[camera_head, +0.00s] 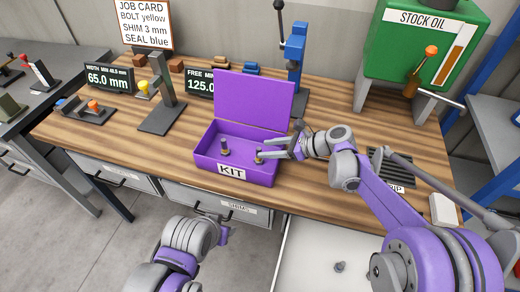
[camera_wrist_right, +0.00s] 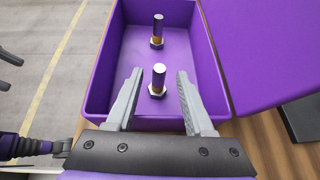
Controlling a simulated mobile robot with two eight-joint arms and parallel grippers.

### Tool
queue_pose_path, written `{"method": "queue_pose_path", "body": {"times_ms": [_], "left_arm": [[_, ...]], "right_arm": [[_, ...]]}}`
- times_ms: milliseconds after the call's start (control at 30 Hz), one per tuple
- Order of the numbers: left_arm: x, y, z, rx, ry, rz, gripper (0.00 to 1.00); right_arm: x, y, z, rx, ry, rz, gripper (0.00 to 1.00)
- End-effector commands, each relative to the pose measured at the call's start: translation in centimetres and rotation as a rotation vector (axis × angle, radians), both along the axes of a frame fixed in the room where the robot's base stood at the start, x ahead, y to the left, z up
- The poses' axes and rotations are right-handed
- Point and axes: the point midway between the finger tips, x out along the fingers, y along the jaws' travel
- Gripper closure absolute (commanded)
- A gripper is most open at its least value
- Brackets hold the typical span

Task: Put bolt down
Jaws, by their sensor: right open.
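The purple KIT box (camera_head: 205,168) stands open on the wooden bench, its lid (camera_head: 254,95) raised at the back. Two bolts with yellow bands stand upright on its floor. One bolt (camera_head: 224,148) is at the left; the other bolt (camera_head: 258,157) is at the right, by my right gripper (camera_head: 263,149). In the right wrist view, my open right gripper (camera_wrist_right: 159,75) has its fingers on either side of the nearer bolt (camera_wrist_right: 157,83), with gaps visible. The farther bolt (camera_wrist_right: 157,32) is clear of the fingers. My left gripper (camera_head: 223,233) is low, in front of the bench; its jaws are unclear.
The job card (camera_head: 145,23) reads bolt yellow. Gauges with displays stand at the left, a blue press (camera_head: 293,50) behind, and a green STOCK OIL tank (camera_head: 428,38) at the right. An open drawer (camera_head: 310,250) in front holds a small grey part (camera_head: 339,267).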

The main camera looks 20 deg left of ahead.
Motion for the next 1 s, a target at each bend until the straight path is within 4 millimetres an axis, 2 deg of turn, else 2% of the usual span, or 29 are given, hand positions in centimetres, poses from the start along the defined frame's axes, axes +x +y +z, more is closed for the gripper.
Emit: {"method": "queue_pose_path", "body": {"times_ms": [100,300,500,767,867,1000], "left_arm": [[-0.1,0.0,-0.3,0.000,0.002,0.000,0.50],[-0.2,0.0,-0.6,0.000,0.004,0.000,0.50],[-0.2,0.0,-0.6,0.000,0.004,0.000,0.50],[-0.2,0.0,-0.6,0.000,0.004,0.000,0.50],[-0.2,0.0,-0.6,0.000,0.004,0.000,0.50],[-0.2,0.0,-0.6,0.000,0.004,0.000,0.50]], "right_arm": [[-0.2,-2.6,1.2,-0.001,0.002,-0.005,0.47],[-0.6,-5.7,3.0,0.000,0.001,-0.004,0.47],[-0.8,-7.0,3.8,0.001,0.000,-0.001,0.47],[-1.2,-7.3,3.9,-0.017,-0.020,0.005,0.47],[-2.7,-8.3,3.8,-0.091,-0.110,0.037,0.47],[-7.2,-11.6,3.1,-0.309,-0.351,0.154,0.47]]}}
